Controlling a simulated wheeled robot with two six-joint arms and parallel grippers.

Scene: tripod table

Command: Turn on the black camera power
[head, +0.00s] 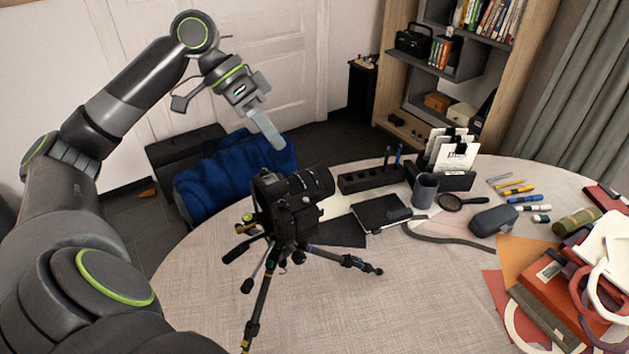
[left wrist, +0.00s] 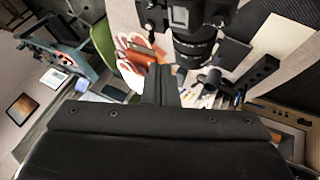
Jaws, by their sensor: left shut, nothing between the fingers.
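The black camera (head: 290,203) stands on a small tripod (head: 262,285) on the round table, with its lens pointing to the upper right in the head view. My left gripper (head: 270,133) is shut and empty, above and behind the camera and apart from it. In the left wrist view the camera (left wrist: 185,18) shows at the top, beyond the shut fingers (left wrist: 160,85) of my left gripper, with its lens (left wrist: 194,48) hanging below its body. The power switch is too small to make out. My right gripper is not in view.
The round table (head: 400,300) is clear at its front. Behind the camera are a black pen holder (head: 370,178), a dark notebook (head: 380,213) and a grey cup (head: 425,190). A magnifier (head: 452,201) and a grey case (head: 493,220) lie right. A blue cloth (head: 225,180) covers a seat beyond the table.

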